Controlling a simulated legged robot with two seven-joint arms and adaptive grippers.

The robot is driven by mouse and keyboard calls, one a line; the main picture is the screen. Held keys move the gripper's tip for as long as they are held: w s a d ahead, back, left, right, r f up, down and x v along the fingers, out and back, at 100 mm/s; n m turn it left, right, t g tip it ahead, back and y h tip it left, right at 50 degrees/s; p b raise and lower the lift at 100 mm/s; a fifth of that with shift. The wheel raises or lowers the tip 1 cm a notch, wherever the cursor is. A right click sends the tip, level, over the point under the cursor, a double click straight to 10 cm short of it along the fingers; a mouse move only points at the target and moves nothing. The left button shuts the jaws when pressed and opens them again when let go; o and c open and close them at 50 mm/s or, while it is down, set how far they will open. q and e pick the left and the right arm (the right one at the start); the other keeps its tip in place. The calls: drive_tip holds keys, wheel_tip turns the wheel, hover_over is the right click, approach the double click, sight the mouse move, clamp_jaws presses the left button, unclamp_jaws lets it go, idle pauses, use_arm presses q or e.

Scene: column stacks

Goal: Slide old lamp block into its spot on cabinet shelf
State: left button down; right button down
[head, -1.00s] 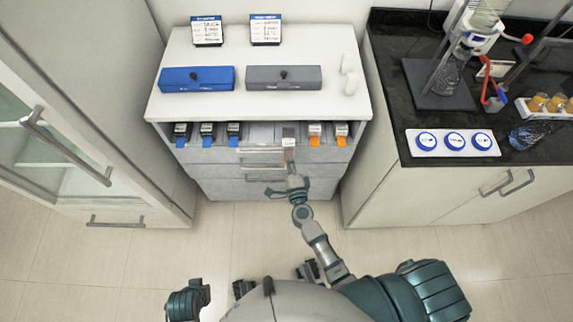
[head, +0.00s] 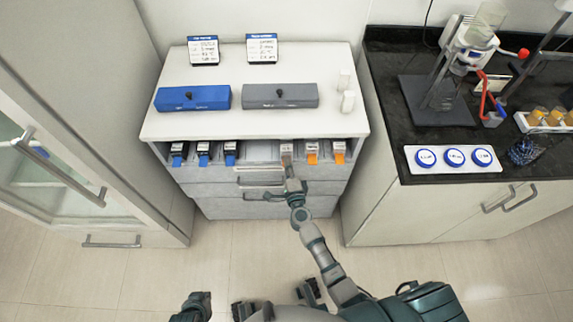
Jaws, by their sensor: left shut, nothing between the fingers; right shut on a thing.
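The old lamp block (head: 286,149), small with a pale label, is at the open front shelf of the white cabinet (head: 160,120). It sits just left of two orange-tabbed blocks (head: 325,150), and its rear part is hidden under the cabinet top. My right gripper (head: 290,178) is shut on its near end, in front of the shelf; the fingers are small and partly blurred. My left gripper (head: 198,303) is low at the bottom edge, shut and empty, away from the cabinet.
Several drawers with handles (head: 262,196) lie below the shelf. Blue-tabbed blocks (head: 203,152) stand at the shelf's left, with a bare stretch (head: 260,152) in the middle. Blue (head: 193,98) and grey (head: 280,96) boxes are on top. A black counter (head: 400,140) stands right.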

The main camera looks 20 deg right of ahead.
drive_tip(key=shift+a, duration=0.5)
drive_tip(key=c, duration=1.2)
unclamp_jaws()
drive_tip(key=shift+d, duration=0.1)
drive_tip(key=shift+c, duration=0.2)
use_arm(q)
drive_tip(key=shift+w+a, duration=0.1)
drive_tip(key=shift+w, duration=0.15)
use_arm(e)
drive_tip(key=shift+o, duration=0.2)
drive_tip(key=shift+d+f, duration=0.1)
drive_tip(key=shift+d, duration=0.15)
